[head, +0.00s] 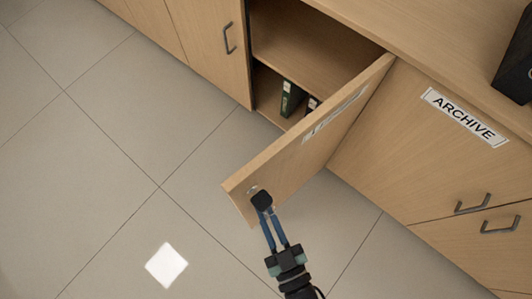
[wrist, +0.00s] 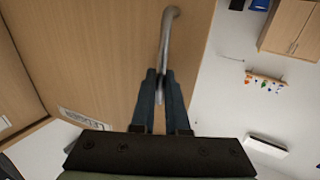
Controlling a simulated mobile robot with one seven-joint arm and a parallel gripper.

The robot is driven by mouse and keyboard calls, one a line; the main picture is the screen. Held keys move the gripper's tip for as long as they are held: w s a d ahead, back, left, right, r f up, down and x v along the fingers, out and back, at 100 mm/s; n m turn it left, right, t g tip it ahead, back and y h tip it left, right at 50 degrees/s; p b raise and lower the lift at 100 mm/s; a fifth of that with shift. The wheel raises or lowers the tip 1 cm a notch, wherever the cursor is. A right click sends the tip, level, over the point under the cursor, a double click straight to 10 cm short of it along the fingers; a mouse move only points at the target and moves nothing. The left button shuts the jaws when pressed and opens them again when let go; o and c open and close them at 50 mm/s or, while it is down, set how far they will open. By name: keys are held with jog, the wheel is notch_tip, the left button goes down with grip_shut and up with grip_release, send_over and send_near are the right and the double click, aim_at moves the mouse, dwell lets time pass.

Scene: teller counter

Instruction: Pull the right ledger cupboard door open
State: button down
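The right ledger cupboard door (head: 310,140) is wood with a white label and stands swung wide open, hinged on its right side. The cupboard's inside (head: 310,45) shows behind it. My gripper (head: 262,202) is at the free end of the door. In the wrist view the door's curved metal handle (wrist: 170,30) runs down between the fingers of my gripper (wrist: 161,80), which look closed around it. Most of the handle is hidden by the fingertips in the head view.
The left cupboard door (head: 205,40) is shut. Dark binders (head: 290,98) stand inside the cupboard. A unit with an ARCHIVE label (head: 465,117) and two handles is at the right. A dark object (head: 518,65) sits on the counter. The tiled floor (head: 100,150) at left is clear.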

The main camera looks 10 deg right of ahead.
jog(key=c, duration=1.2)
grip_release()
jog(key=shift+d, duration=0.1)
jog(key=p+v, duration=0.1)
jog(key=v, duration=1.2)
